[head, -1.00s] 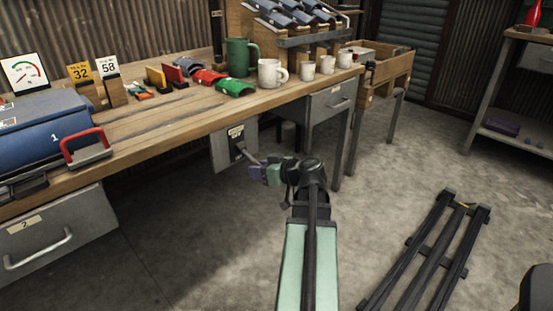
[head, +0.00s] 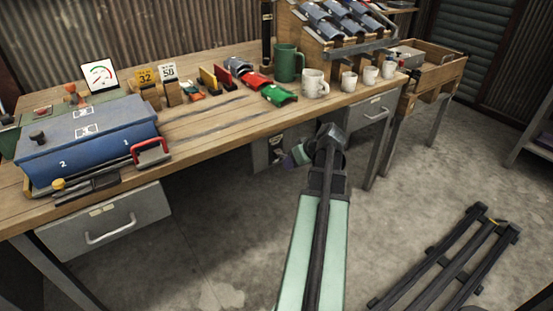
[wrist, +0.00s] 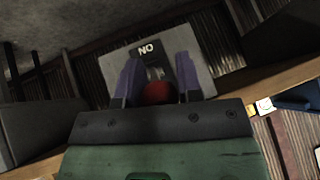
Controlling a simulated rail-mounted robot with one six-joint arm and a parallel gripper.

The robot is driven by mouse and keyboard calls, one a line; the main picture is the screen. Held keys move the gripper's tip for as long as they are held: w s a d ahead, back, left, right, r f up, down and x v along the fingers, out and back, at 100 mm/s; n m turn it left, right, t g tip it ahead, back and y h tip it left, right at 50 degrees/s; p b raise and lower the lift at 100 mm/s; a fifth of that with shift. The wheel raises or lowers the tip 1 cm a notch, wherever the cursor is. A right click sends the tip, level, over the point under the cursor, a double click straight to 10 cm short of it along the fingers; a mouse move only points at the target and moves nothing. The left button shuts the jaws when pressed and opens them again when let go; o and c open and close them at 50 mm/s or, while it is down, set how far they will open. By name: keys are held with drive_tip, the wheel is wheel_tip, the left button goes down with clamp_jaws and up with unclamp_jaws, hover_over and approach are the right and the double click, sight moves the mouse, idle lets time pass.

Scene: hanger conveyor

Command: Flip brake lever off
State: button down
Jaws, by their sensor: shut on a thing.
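The grey brake panel (head: 263,157) is fixed under the front edge of the workbench. In the wrist view the panel (wrist: 203,66) has a dark plate with a label (wrist: 147,49) whose letters read "NO" in that picture. The brake lever's red ball knob (wrist: 157,93) sits between the two purple fingers of my gripper (wrist: 160,88). My gripper is shut on the knob; the lever's shaft is mostly hidden. In the head view my gripper (head: 298,155) is close in front of the panel, and the arm hides part of it. The knob cannot be seen there.
The workbench (head: 200,125) stands just above my gripper. A drawer (head: 368,110) is to the right of the panel and another drawer (head: 105,222) is to the left. A black slatted frame (head: 450,262) lies on the floor at right.

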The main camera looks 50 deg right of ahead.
drive_tip(key=shift+w+d+r+p, duration=0.1)
drive_tip(key=shift+w+r+p, duration=0.15)
drive_tip(key=shift+r, duration=0.2)
idle(0.3)
drive_tip(key=c, duration=0.8)
unclamp_jaws()
drive_tip(key=shift+s, duration=0.1)
drive_tip(key=p+v, duration=0.8)
drive_tip(key=v, duration=0.3)
